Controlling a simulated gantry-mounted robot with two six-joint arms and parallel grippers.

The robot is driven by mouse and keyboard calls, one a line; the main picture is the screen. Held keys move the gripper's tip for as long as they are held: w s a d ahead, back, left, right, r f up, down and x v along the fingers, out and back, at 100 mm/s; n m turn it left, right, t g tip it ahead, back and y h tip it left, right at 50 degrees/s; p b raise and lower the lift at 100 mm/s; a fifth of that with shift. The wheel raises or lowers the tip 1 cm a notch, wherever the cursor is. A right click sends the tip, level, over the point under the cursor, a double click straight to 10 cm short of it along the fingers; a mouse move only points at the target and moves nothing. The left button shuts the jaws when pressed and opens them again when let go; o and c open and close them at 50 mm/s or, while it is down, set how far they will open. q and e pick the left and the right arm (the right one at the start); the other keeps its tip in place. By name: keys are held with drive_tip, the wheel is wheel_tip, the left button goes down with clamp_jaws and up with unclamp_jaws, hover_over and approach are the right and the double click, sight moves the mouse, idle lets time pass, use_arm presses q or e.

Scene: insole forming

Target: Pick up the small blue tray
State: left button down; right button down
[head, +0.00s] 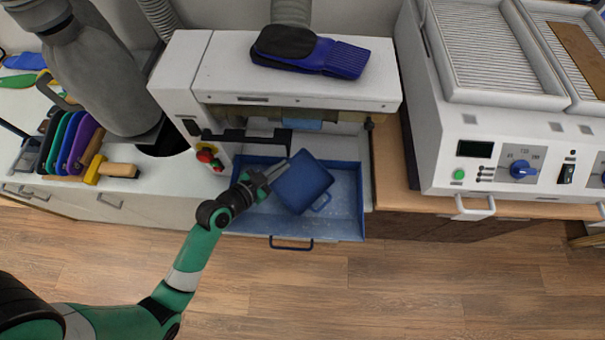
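The small blue tray (304,183) is a dark blue, squarish tray with a small handle at its lower right. It appears tilted, over the larger blue drawer (346,214) under the white machine. My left gripper (280,167) reaches in from the left, and its fingertips are at the tray's upper left edge. Whether the fingers are closed on that edge or only beside it is too small to tell. My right gripper is not in view.
The white machine (225,65) overhangs the drawer, with a red emergency button (205,155) at its left. A white heating unit (500,130) stands right. Several coloured tools and a hammer (110,170) lie left. The wooden floor in front is clear.

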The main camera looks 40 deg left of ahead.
use_arm(q)
drive_tip(key=shift+r, duration=0.1)
idle(0.4)
drive_tip(key=shift+r, duration=0.2)
drive_tip(key=r, duration=0.1)
drive_tip(key=r+p, duration=0.1)
drive_tip(key=r, duration=0.1)
drive_tip(key=d+r+p, duration=0.1)
drive_tip(key=shift+s+r, duration=0.3)
drive_tip(key=shift+s, duration=0.05)
drive_tip(key=s+d+r+p, duration=0.2)
drive_tip(key=s+d+r, duration=0.6)
drive_tip(key=s, duration=0.1)
drive_tip(key=shift+s+d+p, duration=0.3)
drive_tip(key=shift+p, duration=0.05)
